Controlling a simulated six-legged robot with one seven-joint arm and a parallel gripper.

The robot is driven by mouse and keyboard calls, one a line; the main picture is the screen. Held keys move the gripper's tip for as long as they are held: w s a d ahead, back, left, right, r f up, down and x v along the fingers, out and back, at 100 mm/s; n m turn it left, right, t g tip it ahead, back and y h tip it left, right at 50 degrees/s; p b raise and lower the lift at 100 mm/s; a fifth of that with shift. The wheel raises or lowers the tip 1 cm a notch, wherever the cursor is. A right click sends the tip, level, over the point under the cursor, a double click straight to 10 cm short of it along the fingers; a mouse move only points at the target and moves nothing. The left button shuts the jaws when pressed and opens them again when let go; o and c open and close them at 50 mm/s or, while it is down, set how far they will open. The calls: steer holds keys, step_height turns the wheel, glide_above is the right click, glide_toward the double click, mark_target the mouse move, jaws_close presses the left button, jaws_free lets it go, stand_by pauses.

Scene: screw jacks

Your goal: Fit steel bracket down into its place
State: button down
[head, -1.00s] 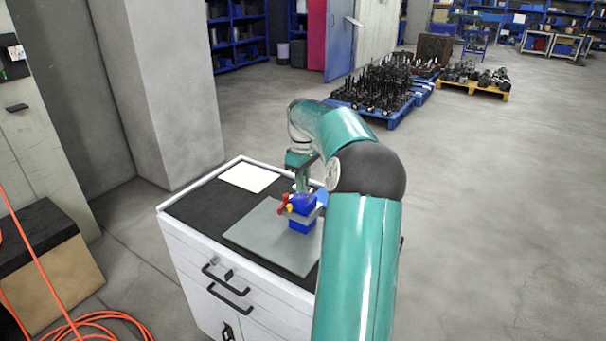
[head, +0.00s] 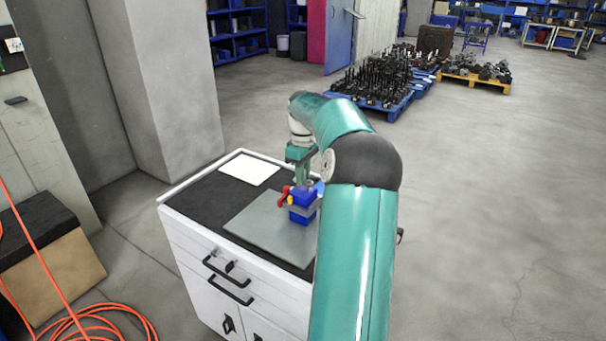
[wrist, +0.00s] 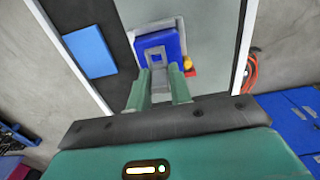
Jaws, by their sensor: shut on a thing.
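My gripper (wrist: 160,88) is shut on a grey steel bracket (wrist: 159,74), which shows between its two green fingers in the wrist view. The bracket's far end reaches over the top of a blue block (wrist: 171,42). I cannot tell whether it touches the block or how deep it sits. The block (head: 302,199) has a grey plate around it and a red and a yellow part at its side. In the head view my gripper (head: 302,184) is just above the block, and the bracket is mostly hidden there.
The block stands on a grey plate (head: 262,225) on a white cabinet with a dark top (head: 210,200). A white sheet (head: 249,169) lies at the back, and a blue flat piece (wrist: 90,52) shows in the wrist view. Orange hose lies on the floor at left.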

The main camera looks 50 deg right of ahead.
steer(key=shift+f, duration=1.3)
steer(key=c, duration=1.2)
jaws_free()
steer(key=shift+r, duration=0.1)
step_height(320, 180, up, 14)
steer(key=shift+f, duration=0.25)
